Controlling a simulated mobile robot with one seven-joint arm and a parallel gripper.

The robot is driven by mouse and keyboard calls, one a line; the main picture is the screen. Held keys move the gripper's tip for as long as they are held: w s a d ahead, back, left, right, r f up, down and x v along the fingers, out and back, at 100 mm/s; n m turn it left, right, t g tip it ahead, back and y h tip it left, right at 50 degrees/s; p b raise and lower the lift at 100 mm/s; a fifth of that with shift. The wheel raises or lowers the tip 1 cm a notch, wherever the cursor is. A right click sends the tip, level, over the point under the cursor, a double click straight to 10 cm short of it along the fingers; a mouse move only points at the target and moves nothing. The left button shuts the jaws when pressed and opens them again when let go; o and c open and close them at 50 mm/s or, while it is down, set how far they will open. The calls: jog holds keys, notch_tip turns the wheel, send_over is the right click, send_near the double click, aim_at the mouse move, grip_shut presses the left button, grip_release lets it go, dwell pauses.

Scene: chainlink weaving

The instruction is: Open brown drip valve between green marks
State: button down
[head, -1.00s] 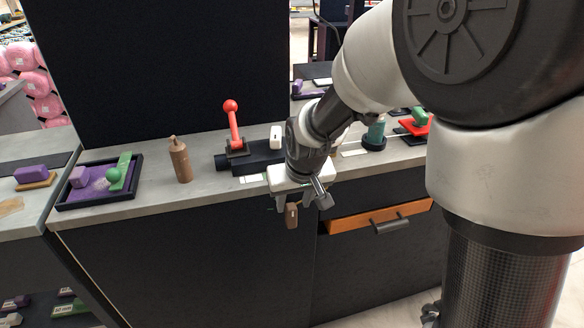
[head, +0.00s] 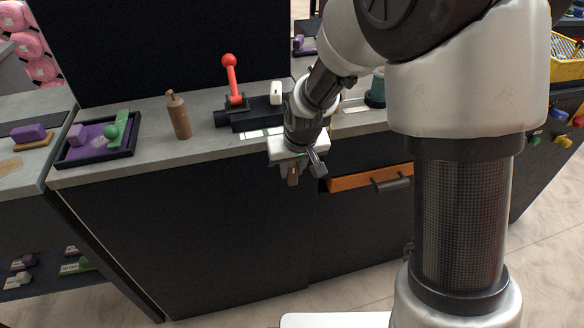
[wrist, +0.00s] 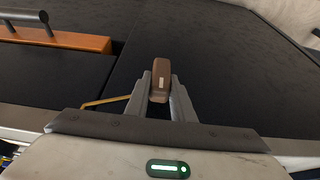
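A small brown handle, which I take for the brown drip valve (head: 293,175), shows in the head view in front of the dark cabinet face, below the counter edge. In the wrist view the brown valve handle (wrist: 159,82) stands between my two fingertips, with a small pale mark on it. My gripper (wrist: 160,95) has its fingers close against both sides and looks shut on it. In the head view my gripper (head: 300,170) points down in front of the cabinet. I cannot make out green marks by the handle; the gripper may cover them.
An orange drawer front (head: 350,180) with a dark bar handle (head: 392,184) is just right of my gripper. On the counter stand a red-knobbed lever (head: 232,80), a brown bottle (head: 178,115) and a black tray (head: 95,160). The cabinet front to the left is clear.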

jog(key=shift+s+a+h, duration=0.1)
jog(key=shift+a+h, duration=0.1)
jog(key=shift+h, duration=0.1)
jog(key=shift+a+t+h, duration=0.1)
jog(key=shift+t+h, duration=0.2)
jog(key=shift+h, duration=0.1)
jog(key=h+b, duration=0.2)
jog(key=n+t+h, duration=0.1)
jog(key=shift+a+f+b, duration=0.3)
jog(key=shift+b, duration=0.1)
jog(key=shift+s+a+f+n+t+h+b, duration=0.1)
jog(key=shift+n+t+h+b, duration=0.45)
jog(key=shift+h, duration=0.9)
jog(key=shift+s+a+f+n+t+h+b, duration=0.1)
jog(key=shift+n+t+h+b, duration=0.15)
jog(key=shift+t+h+b, duration=0.85)
jog(key=shift+g+h, duration=0.45)
jog(key=shift+h, duration=0.2)
jog(key=c, duration=1.5)
grip_release()
